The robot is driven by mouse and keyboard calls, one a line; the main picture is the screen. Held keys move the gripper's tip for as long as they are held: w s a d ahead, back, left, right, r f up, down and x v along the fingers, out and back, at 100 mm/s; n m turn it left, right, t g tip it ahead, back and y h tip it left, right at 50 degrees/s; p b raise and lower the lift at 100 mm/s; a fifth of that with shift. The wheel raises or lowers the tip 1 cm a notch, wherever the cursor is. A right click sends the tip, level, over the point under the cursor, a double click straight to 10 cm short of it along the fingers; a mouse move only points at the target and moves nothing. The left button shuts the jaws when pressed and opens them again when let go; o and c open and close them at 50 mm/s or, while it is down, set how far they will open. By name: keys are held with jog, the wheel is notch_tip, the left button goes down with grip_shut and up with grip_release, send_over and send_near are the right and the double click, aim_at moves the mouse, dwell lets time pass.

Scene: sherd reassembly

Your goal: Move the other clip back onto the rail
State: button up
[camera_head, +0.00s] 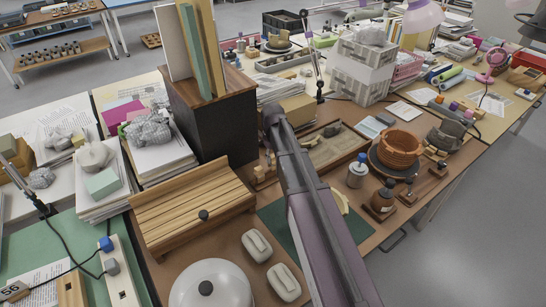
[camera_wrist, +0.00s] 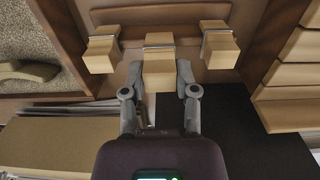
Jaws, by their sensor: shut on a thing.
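In the wrist view my gripper (camera_wrist: 158,72) is shut on a pale wooden clip (camera_wrist: 158,78) with a metal band near its far end. The held clip sits between two similar clips, one at the left (camera_wrist: 100,55) and one at the right (camera_wrist: 219,50). Their far ends meet a brown wooden rail (camera_wrist: 160,17). I cannot tell whether the held clip touches the rail. In the head view my arm hides the gripper and the held clip.
A sand tray (camera_wrist: 40,28) with a curved sherd (camera_wrist: 28,70) lies left of the clips. A slatted wooden piece (camera_wrist: 290,75) stands close on the right. In the head view, a terracotta pot (camera_head: 400,148), a blue-topped bottle (camera_head: 357,172) and a slatted rack (camera_head: 190,205) crowd the bench.

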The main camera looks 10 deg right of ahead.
jog(key=shift+f+b, duration=1.45)
dwell(2.5)
jog(key=o, duration=0.8)
jog(key=shift+r, duration=0.1)
notch_tip(320, 180, up, 7)
jog(key=p, duration=0.7)
jog(key=shift+r+p, duration=0.2)
jog(key=shift+p, duration=0.1)
jog(key=shift+w+r+p, duration=0.1)
jog(key=shift+r+p, duration=0.1)
jog(key=shift+p, duration=0.1)
